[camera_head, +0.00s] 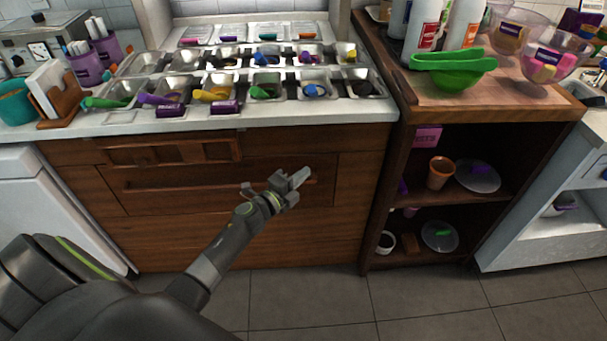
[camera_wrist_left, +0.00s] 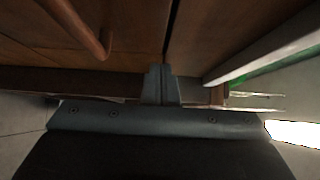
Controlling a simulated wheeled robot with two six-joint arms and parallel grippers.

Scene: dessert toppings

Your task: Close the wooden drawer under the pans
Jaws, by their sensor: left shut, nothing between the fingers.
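The wooden drawer (camera_head: 150,200) is in the brown cabinet front below the counter with the pans (camera_head: 195,88). Its front looks flush or nearly flush with the cabinet; I cannot tell whether a small gap is left. A long bar handle (camera_head: 170,188) runs across it. My left gripper (camera_head: 301,177) is shut and empty in front of the drawer's right part, near the handle's right end. In the left wrist view the shut fingers (camera_wrist_left: 161,84) point at wood beside a vertical seam, with a handle (camera_wrist_left: 98,38) at upper left. My right gripper is not in view.
A dark wooden shelf unit (camera_head: 382,190) with bowls and cups stands right of the drawer. A white appliance (camera_head: 60,200) is at the left. The tiled floor (camera_head: 320,300) in front is clear apart from my arm.

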